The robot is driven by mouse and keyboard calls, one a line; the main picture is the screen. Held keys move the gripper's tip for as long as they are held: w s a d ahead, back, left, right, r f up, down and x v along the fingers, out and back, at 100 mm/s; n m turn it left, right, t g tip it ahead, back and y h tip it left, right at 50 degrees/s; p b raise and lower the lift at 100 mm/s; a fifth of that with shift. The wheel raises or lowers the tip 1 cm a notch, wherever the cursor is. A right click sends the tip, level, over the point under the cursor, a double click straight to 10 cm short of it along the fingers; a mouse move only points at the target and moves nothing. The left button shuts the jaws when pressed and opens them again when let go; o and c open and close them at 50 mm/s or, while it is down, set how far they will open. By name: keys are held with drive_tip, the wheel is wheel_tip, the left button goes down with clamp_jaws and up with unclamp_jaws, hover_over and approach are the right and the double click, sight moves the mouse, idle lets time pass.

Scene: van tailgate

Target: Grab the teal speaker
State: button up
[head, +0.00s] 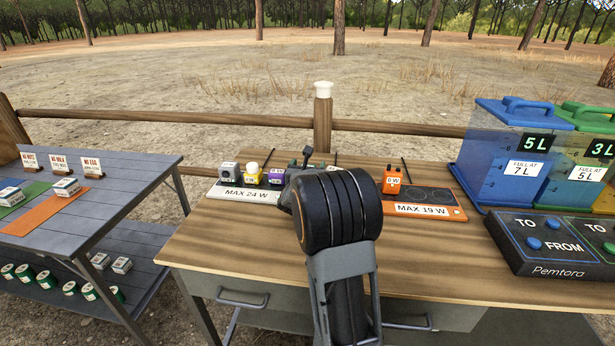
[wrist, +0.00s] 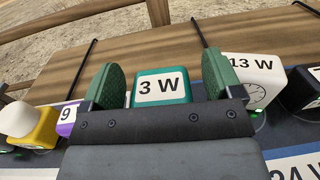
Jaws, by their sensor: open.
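The teal speaker (wrist: 161,88), a small box labelled "3 W", shows in the wrist view between my gripper's two green finger pads. My gripper (wrist: 163,80) is open, with one pad on either side of the speaker. I cannot tell whether either pad touches it. In the head view my arm hides the speaker, which stands with other devices at the "MAX 24 W" board (head: 241,195).
A white "13 W" device (wrist: 258,80) is close to the right pad. A purple device (wrist: 67,121) and a yellow one (wrist: 35,125) are left. The "MAX 19 W" board (head: 423,210) holds an orange device (head: 392,179).

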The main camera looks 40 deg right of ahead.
drive_tip(key=shift+c, duration=0.3)
drive_tip(key=c, duration=1.1)
drive_tip(key=shift+o, duration=0.2)
